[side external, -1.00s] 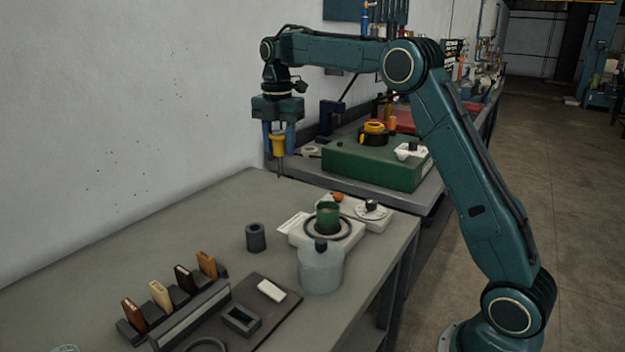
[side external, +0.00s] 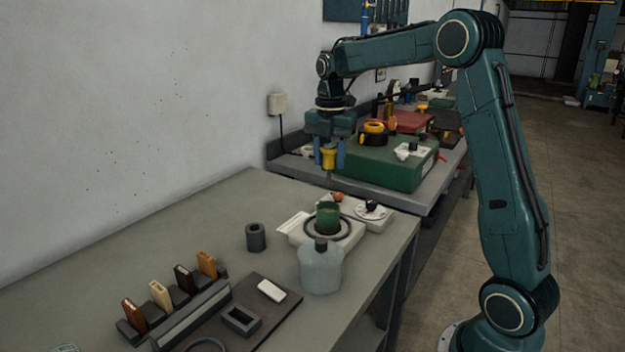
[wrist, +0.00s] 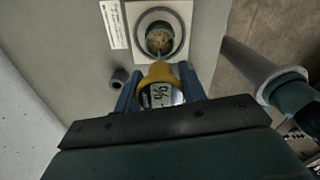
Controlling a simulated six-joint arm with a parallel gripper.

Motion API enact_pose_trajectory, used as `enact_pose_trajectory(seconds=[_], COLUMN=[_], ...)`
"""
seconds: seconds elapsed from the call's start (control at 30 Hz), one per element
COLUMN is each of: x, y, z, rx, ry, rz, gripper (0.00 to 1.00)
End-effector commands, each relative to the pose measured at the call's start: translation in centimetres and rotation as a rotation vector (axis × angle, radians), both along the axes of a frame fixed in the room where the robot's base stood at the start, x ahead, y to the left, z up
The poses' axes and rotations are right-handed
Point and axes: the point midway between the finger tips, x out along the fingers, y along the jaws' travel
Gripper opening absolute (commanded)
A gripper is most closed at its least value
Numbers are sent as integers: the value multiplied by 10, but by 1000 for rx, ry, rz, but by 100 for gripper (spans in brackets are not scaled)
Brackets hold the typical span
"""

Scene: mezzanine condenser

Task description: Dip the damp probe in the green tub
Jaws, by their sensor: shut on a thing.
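My gripper (side external: 329,165) is shut on the yellow damp probe (side external: 329,157), which hangs upright with its thin pin pointing down. In the wrist view the probe (wrist: 161,76) sits between the blue fingers, its display facing the camera. The green tub (side external: 328,217) stands on a pale base with a dark ring (side external: 349,229). In the side view the probe is in line above the tub, with a gap between pin and rim. In the wrist view the tub's round opening (wrist: 159,38) shows brownish contents, with the pin pointing towards it.
A grey bottle (side external: 321,270) stands right in front of the tub. A dark hollow cylinder (side external: 256,238) is to its left. A dial unit (side external: 368,212) is behind right. A rack of coloured blocks (side external: 175,295) is at front left. The bench's left middle is clear.

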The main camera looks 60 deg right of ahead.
Motion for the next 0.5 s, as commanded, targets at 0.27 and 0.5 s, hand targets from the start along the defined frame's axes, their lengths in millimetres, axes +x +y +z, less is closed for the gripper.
enact_pose_trajectory(seconds=[0.27,0.5], x=[0,0], y=[0,0], z=[-6,-17], rx=[1,1], ry=[1,1], rz=[0,0], gripper=[16,16])
